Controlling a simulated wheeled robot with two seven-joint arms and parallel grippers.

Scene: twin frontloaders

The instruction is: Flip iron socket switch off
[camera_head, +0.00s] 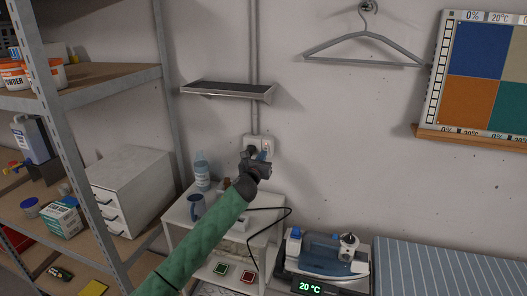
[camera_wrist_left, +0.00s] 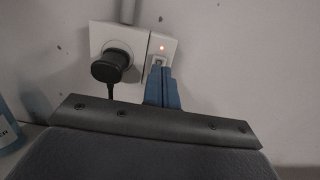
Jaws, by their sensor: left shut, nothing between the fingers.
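The white wall socket (camera_wrist_left: 108,42) holds a round black plug (camera_wrist_left: 113,64) with its cord hanging down. To its right is a switch plate with a lit orange-red light and a small white switch (camera_wrist_left: 158,60) below it. My left gripper (camera_wrist_left: 163,76) is shut and empty, with its blue fingertips at the lower part of this switch, partly hiding it. Whether they touch it I cannot tell. In the head view the left gripper (camera_head: 264,156) is in front of the socket (camera_head: 252,142) and covers much of it. My right gripper is not in view.
A small white table (camera_head: 270,236) with a bottle (camera_head: 202,171) and a mug (camera_head: 196,206) stands below the socket. An iron (camera_head: 328,254) rests at the front right beside a striped ironing board (camera_head: 450,266). A wall shelf (camera_head: 228,91) is above.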

